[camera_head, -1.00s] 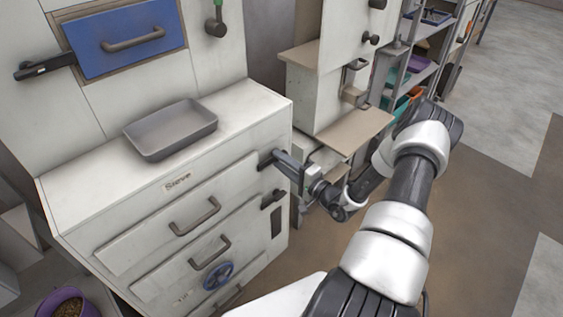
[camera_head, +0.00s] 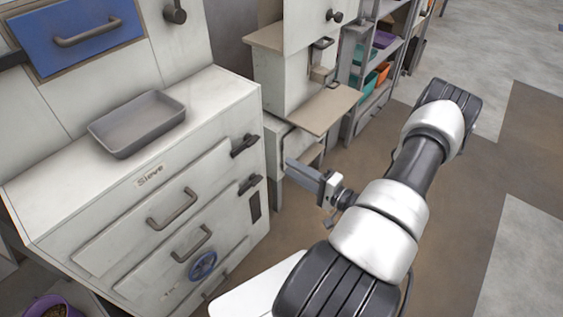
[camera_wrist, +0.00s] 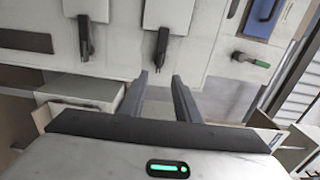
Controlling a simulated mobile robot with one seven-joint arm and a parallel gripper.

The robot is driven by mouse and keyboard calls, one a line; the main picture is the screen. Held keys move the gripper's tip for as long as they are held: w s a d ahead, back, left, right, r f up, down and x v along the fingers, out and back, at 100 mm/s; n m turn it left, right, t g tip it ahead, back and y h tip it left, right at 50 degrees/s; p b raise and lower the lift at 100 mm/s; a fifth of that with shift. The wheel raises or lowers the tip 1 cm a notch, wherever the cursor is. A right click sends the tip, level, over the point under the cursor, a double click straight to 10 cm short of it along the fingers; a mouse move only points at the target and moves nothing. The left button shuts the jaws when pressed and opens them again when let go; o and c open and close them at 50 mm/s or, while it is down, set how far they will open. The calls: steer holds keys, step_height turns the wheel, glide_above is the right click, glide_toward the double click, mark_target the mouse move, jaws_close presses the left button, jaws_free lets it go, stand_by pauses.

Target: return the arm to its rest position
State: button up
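My gripper (camera_head: 305,178) is at the end of my folded arm, to the right of the white sieve cabinet (camera_head: 165,215) in the head view. It is clear of the cabinet's dark side handles (camera_head: 244,146). In the wrist view my gripper (camera_wrist: 158,80) shows two fingers standing apart with nothing between them. Behind the fingers is a pale cabinet front with dark handles (camera_wrist: 162,48).
A grey tray (camera_head: 137,124) sits on the cabinet top. A blue drawer (camera_head: 75,30) is above it. A beige shelf (camera_head: 325,108) juts out beyond my gripper. A purple bucket (camera_head: 50,308) stands at lower left. Open floor (camera_head: 470,165) lies at the right.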

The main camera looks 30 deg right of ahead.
steer(key=shift+s+d, duration=0.15)
steer(key=shift+s, duration=0.4)
steer(key=s+a+r+n+g+y, duration=0.25)
steer(key=a+r+n+g, duration=0.85)
steer(key=a+r+g, duration=0.65)
steer(key=s+a+r+n+t+h, duration=0.1)
steer(key=s+a+r+t+h, duration=0.15)
steer(key=s+r+h, duration=0.4)
steer(key=s+a+r+n+t+h, duration=0.2)
steer(key=s+r+t, duration=0.2)
steer(key=r, duration=0.5)
step_height(320, 180, up, 13)
steer(key=p, duration=1.2)
steer(key=shift+s+f+p, duration=0.15)
steer(key=shift+s+p, duration=0.05)
steer(key=shift+p, duration=0.15)
